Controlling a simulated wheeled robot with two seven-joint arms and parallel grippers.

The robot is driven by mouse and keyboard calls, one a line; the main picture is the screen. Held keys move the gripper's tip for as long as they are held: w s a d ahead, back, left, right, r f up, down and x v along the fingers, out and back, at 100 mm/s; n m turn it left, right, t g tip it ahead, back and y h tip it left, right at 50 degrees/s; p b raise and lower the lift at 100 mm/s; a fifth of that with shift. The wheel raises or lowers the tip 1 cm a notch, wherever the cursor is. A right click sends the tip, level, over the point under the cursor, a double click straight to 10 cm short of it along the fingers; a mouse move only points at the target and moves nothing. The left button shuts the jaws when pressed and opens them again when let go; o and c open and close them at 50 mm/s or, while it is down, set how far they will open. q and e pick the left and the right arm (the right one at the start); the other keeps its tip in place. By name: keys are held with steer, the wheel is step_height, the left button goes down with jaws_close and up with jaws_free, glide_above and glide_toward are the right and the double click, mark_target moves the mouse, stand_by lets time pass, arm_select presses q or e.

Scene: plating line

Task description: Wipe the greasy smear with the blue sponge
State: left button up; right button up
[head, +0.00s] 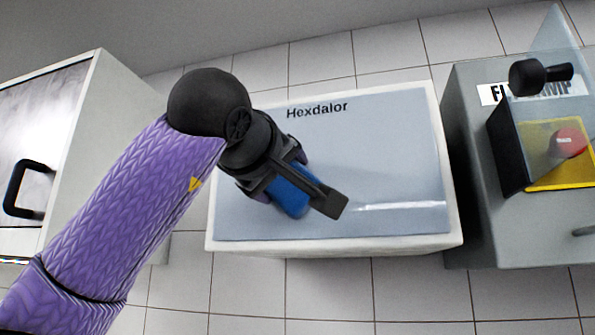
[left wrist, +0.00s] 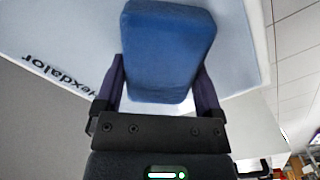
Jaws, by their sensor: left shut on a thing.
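My left gripper (head: 312,182) is shut on the blue sponge (head: 287,197), over the left-middle part of the grey top (head: 390,150) labelled Hexdalor. In the left wrist view the sponge (left wrist: 168,50) sits between the two fingers of the gripper (left wrist: 161,85) and sticks out past them. I cannot tell whether the sponge touches the top. A pale, thin streak (head: 400,206) lies on the top to the right of the gripper; I cannot tell whether it is the greasy smear or glare. The arm and sponge hide part of the top. My right gripper is not in view.
A grey machine (head: 470,220) with a red button (head: 569,142) on a yellow plate and a clear guard stands to the right. A white cabinet (head: 95,130) with a black handle (head: 25,189) stands to the left.

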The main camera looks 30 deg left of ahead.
arm_select(q)
steer(key=shift+s+d, duration=0.1)
steer(key=shift+d, duration=0.1)
steer(key=b+v, duration=0.1)
steer(key=v, duration=0.4)
steer(key=shift+s, duration=0.35)
steer(key=shift+b+v, duration=0.35)
steer(key=shift+v, duration=1.2)
